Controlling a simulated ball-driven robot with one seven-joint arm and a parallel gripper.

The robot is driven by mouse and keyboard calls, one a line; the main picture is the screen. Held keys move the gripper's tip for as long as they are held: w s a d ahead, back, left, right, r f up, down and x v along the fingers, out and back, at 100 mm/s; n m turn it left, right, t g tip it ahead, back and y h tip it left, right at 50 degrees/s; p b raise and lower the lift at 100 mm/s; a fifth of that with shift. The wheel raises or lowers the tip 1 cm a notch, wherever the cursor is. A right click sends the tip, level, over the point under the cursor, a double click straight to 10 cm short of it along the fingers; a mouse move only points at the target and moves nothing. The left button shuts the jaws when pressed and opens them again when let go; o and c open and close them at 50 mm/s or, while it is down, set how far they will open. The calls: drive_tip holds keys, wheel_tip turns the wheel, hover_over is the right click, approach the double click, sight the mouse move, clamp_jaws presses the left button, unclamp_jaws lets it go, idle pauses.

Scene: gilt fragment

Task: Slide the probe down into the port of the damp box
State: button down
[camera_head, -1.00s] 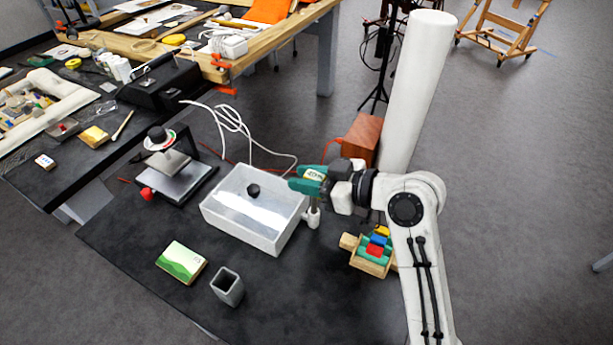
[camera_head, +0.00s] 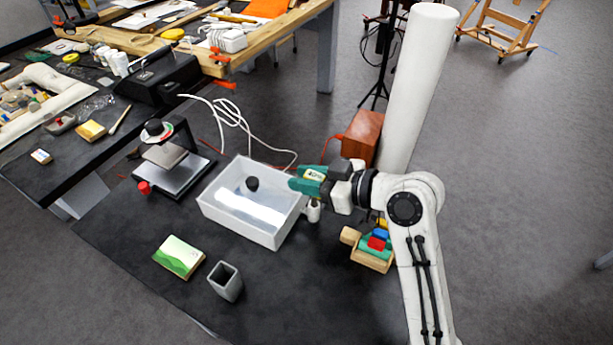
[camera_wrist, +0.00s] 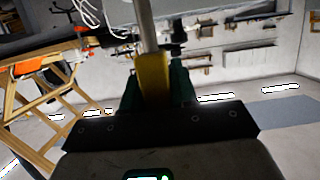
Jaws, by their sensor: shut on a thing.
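The damp box (camera_head: 272,239) is a translucent, pale open-looking box on the dark table, with a round black piece (camera_head: 252,184) inside its outline. A small pale upright cylinder (camera_head: 314,212) stands at its right wall, perhaps the port; its opening is hidden. My gripper (camera_head: 307,180), with green fingers, is above the box's right edge, close over that cylinder. In the wrist view the fingers (camera_wrist: 155,88) are shut on the probe's yellow handle (camera_wrist: 153,75). The probe's grey shaft (camera_wrist: 147,25) extends beyond them. I cannot tell whether its tip is inside the cylinder.
A wooden tray of coloured blocks (camera_head: 373,259) lies right of the box. A grey cup (camera_head: 226,282) and a green-white packet (camera_head: 179,257) stand in front. A black stand (camera_head: 176,165) is behind left, with white cables (camera_head: 236,115) near the box.

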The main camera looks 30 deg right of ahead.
drive_tip(key=shift+f, duration=0.15)
drive_tip(key=c, duration=0.8)
unclamp_jaws()
drive_tip(key=shift+r, duration=0.25)
drive_tip(key=r, duration=0.2)
drive_tip(key=s+r, duration=0.1)
drive_tip(key=r, duration=0.1)
drive_tip(key=s+r+p, duration=0.8)
drive_tip(key=s+p, duration=0.5)
drive_tip(key=p, duration=0.1)
drive_tip(key=shift+r, duration=0.35)
